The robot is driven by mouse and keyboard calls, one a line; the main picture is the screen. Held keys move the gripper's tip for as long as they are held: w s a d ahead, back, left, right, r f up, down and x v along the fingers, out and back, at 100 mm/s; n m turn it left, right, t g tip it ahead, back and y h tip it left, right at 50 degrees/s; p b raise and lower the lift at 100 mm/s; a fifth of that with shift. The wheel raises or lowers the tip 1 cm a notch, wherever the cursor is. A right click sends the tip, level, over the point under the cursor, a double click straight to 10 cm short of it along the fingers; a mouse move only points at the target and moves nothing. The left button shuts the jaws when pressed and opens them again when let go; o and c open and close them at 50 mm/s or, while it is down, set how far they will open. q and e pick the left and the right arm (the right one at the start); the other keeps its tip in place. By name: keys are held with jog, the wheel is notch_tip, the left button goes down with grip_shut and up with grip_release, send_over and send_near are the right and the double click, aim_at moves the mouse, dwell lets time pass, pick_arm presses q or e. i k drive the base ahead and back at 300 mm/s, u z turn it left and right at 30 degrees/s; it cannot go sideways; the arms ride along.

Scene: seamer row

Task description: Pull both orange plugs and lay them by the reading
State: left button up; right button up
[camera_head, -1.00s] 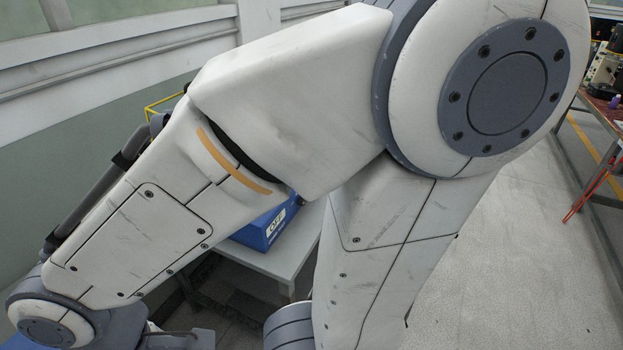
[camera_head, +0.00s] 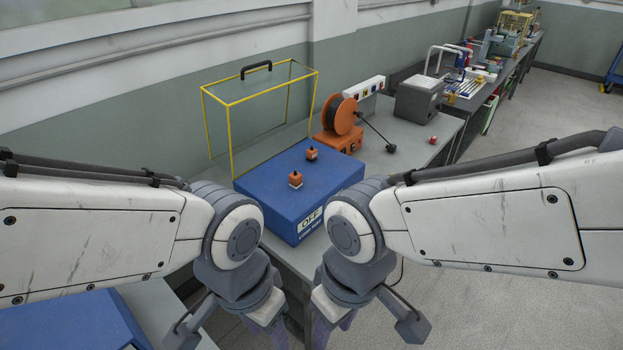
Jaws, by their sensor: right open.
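Two orange plugs stand upright on top of a blue box (camera_head: 270,197): the nearer plug (camera_head: 295,180) and, behind and right of it, the farther plug (camera_head: 311,154). A white label reading "OFF" (camera_head: 311,219) is on the box's front face. My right gripper (camera_head: 334,328) points down in front of the box, open and empty, apart from the plugs. My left gripper (camera_head: 268,328) hangs beside it, low at the picture's bottom edge; its fingertips are partly cut off, so its opening is unclear.
A yellow-framed clear guard (camera_head: 260,98) with a black handle stands behind the box. An orange cable reel (camera_head: 342,116), a power strip (camera_head: 363,88) and a grey box (camera_head: 419,98) stand to the right. A black plug lies on the grey bench. Another blue box (camera_head: 75,325) is at lower left.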

aim_at(295, 178)
jog(key=z, duration=1)
jog(key=k, duration=1.3)
jog(key=z, duration=0.9)
jog(key=i, duration=1.5)
jog(key=u, duration=0.65)
jog(key=i, duration=1.3)
jog(key=u, duration=1.8)
jog(key=i, duration=0.95)
jog(key=u, duration=0.95)
